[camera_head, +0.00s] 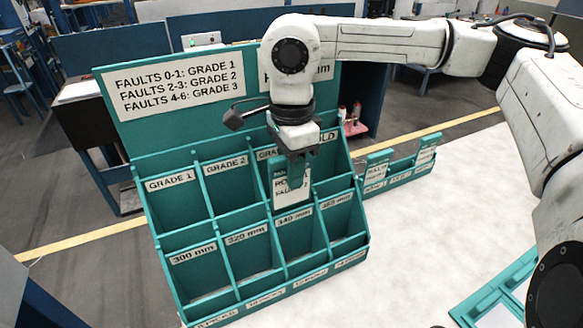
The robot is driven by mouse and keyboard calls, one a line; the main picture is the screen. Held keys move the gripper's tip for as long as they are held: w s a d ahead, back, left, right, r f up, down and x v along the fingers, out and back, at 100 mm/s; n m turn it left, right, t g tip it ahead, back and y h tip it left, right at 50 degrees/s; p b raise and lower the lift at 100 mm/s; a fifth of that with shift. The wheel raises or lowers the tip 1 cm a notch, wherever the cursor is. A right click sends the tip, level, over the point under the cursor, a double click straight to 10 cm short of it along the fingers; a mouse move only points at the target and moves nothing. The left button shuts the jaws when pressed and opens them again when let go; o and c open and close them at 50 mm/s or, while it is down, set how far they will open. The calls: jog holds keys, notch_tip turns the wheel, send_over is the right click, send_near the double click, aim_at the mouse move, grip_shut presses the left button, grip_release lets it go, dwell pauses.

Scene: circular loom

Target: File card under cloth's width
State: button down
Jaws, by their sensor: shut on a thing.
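My gripper (297,168) points down and is shut on the top of a green-edged white card (292,190). The card hangs upright in front of the upper row of a green sorting rack (222,262). Its print is too small to read fully. Its lower edge is just above the 340 mm label (294,218); I cannot tell whether it is inside a pocket. The lower row also has pockets labelled 300 mm (193,253), 320 mm (246,235) and 360 mm (336,199). The upper row shows GRADE 1 (172,183) and GRADE 2 (225,164); my gripper partly covers the labels to their right.
A sign (172,84) on the rack's backboard lists faults by grade. A low green holder (400,178) with two upright cards stands right of the rack. A green tray (482,305) lies at the lower right. The white table (430,235) between is clear.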

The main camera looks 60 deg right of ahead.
jog(key=shift+f+b, duration=1.35)
jog(key=shift+f, duration=0.15)
jog(key=c, duration=0.9)
grip_release()
jog(key=shift+c, duration=0.2)
jog(key=shift+r, duration=0.2)
notch_tip(320, 180, up, 11)
jog(key=shift+f+b, duration=0.2)
jog(key=shift+b, duration=0.45)
